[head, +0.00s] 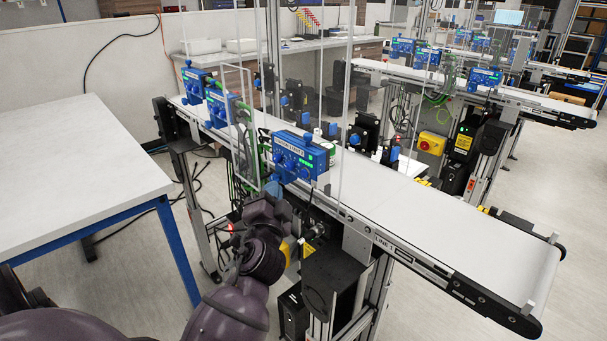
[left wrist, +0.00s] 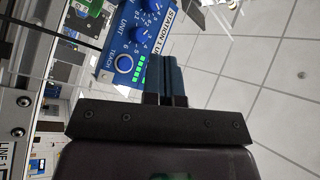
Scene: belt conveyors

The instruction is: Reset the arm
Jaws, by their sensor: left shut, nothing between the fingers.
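My left arm reaches up from the bottom of the head view to the near side of the belt conveyor. My left gripper (head: 281,178) is at the blue station control box (head: 300,156), just below its left part. In the left wrist view the gripper's blue fingers (left wrist: 165,72) are closed together with nothing between them. The station box with its knobs and green lights (left wrist: 137,38) is right beside the fingertips. I cannot tell whether they touch it. My right gripper is not in view.
The conveyor with its white belt (head: 420,210) runs from upper left to lower right, with clear upright panels near the box. A white table with blue legs (head: 70,160) stands at left. More conveyors stand behind. Grey floor is open at lower right.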

